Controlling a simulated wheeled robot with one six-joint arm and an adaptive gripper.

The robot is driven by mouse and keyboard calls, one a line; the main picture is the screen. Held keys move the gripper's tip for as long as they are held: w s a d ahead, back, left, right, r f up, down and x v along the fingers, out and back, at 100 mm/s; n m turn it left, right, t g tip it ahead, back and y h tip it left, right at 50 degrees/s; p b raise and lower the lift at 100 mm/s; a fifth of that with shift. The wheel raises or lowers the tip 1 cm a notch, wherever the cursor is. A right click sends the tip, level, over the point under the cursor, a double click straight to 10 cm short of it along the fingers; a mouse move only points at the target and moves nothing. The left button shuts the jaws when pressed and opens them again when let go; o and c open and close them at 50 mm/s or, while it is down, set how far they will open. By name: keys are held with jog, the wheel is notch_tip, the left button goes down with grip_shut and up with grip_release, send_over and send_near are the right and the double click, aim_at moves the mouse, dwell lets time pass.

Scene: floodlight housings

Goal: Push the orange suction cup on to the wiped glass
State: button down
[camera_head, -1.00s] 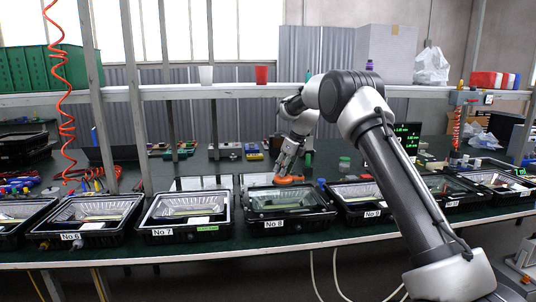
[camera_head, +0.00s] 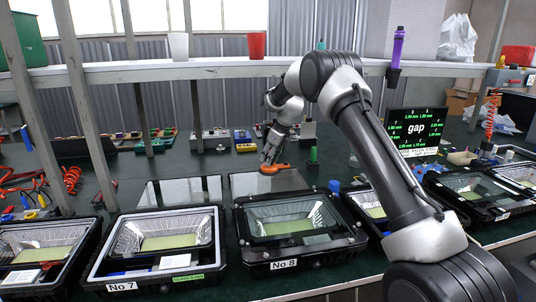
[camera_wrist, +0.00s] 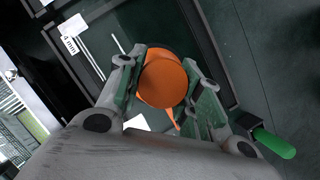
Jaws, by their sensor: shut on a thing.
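My gripper (camera_head: 268,160) is shut on the orange suction cup (camera_head: 275,169), which shows between the two fingers in the wrist view (camera_wrist: 163,80). The cup is over the flat glass pane (camera_head: 262,187) that lies behind the housing marked No 8 (camera_head: 298,258). I cannot tell whether the cup touches the pane or is just above it. In the wrist view a dark pane or frame (camera_wrist: 170,25) lies beyond the cup, with a "4 mm" label (camera_wrist: 70,35). The cup's underside is hidden.
Another pane (camera_head: 180,190) lies behind housing No 7 (camera_head: 155,250). A shelf (camera_head: 220,68) runs above the bench.

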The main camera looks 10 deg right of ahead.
aim_at(270, 170)
dwell(0.4)
jog(key=shift+f, duration=2.8)
jog(key=shift+f, duration=0.8)
jog(key=shift+r, duration=0.2)
jog(key=shift+r, duration=3)
